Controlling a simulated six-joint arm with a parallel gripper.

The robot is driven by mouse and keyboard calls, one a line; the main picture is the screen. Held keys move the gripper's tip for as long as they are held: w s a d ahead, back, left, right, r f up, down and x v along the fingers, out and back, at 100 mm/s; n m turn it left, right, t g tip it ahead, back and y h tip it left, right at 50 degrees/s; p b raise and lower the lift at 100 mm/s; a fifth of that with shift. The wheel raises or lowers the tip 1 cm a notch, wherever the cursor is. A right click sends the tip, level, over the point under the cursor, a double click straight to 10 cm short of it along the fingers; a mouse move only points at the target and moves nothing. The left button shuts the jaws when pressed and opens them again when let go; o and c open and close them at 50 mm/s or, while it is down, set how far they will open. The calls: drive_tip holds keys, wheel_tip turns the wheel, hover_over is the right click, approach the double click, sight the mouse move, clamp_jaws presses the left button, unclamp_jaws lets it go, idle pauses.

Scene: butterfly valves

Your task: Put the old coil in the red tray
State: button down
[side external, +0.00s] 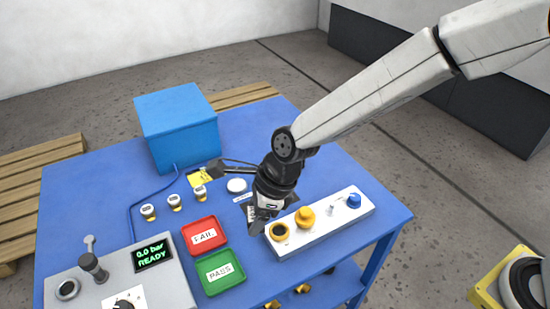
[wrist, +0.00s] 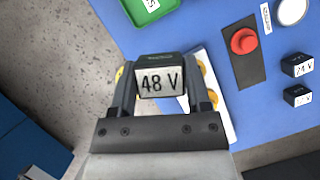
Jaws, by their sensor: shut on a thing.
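A black coil (wrist: 158,78) with a white label reading 48 V is held between the two fingers of my gripper (wrist: 163,92) in the wrist view. In the side view my gripper (side external: 262,222) points down by the left end of the white valve block, right of the trays; the coil is hard to make out there. The red tray (side external: 190,246), with a FAIL label, lies left of my gripper and looks empty. I cannot tell the coil's exact height above the block.
The green PASS tray (side external: 242,282) lies just in front of the red one. The white block (side external: 328,224) carries yellow valve parts and a blue one (side external: 354,201). Two more labelled coils (wrist: 297,65) and a red button (wrist: 243,41) are on the table. A blue box (side external: 178,115) stands behind.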

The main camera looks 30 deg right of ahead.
drive_tip(key=shift+a, duration=0.5)
drive_tip(key=shift+f, duration=0.1)
drive_tip(key=shift+w, duration=0.1)
drive_tip(key=shift+w+a+f, duration=1.25)
drive_tip(key=shift+w+f, duration=0.3)
drive_tip(key=shift+w, duration=0.3)
drive_tip(key=shift+w+a+f, duration=1.2)
drive_tip(key=shift+w+f, duration=0.35)
drive_tip(key=shift+w, duration=0.3)
drive_tip(key=shift+w+a+f, duration=1.25)
drive_tip(key=shift+w+f, duration=0.3)
drive_tip(key=shift+w, duration=0.3)
